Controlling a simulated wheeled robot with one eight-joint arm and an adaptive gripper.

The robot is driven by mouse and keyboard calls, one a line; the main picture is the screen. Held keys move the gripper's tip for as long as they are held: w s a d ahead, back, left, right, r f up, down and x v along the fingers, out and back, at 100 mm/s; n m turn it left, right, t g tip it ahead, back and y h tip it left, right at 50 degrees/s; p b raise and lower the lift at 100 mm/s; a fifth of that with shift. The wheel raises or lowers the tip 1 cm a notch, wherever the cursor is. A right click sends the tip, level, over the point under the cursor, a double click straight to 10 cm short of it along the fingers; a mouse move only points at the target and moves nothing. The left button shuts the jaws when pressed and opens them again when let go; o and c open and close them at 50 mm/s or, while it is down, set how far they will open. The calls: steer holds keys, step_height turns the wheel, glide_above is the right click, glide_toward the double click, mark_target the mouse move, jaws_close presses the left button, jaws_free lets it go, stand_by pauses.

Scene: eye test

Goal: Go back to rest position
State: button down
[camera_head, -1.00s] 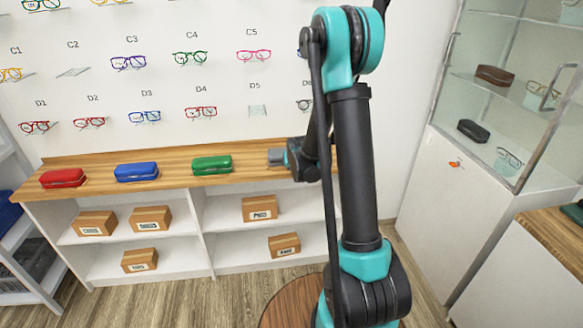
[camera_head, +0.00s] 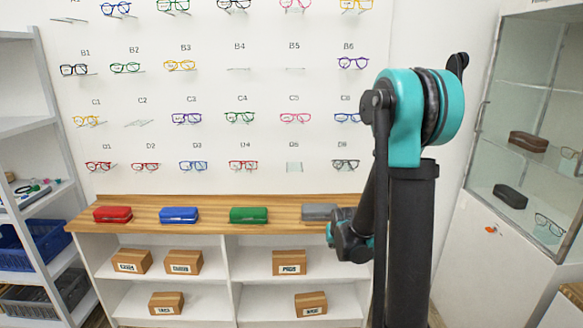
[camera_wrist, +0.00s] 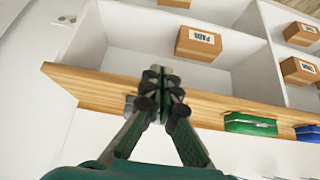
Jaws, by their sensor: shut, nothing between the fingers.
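My gripper (camera_wrist: 155,80) shows in the wrist view with its dark fingers together and nothing between them. It appears in front of the wooden counter (camera_wrist: 90,88) and the shelf opening. A grey case (camera_wrist: 129,105) on the counter is partly hidden behind the fingers. In the head view, the grey case (camera_head: 319,211) lies at the right end of the row on the counter (camera_head: 285,200). The dark end of my arm is just right of it in the picture. The fingers cannot be made out there, and I cannot tell whether they touch the case.
A red case (camera_head: 112,214), a blue case (camera_head: 179,215) and a green case (camera_head: 248,215) stand on the counter. Cardboard boxes (camera_head: 289,262) sit on shelves below. Glasses hang on the wall behind. A glass cabinet (camera_head: 530,165) is right; a white rack (camera_head: 35,150) is left.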

steer(key=s+d+r+g, duration=0.1)
steer(key=s, duration=1.2)
steer(key=s+d+r+g, duration=0.1)
steer(key=s+g, duration=0.1)
steer(key=s, duration=1)
steer(key=shift+s+r, duration=0.3)
steer(key=shift+s, duration=0.1)
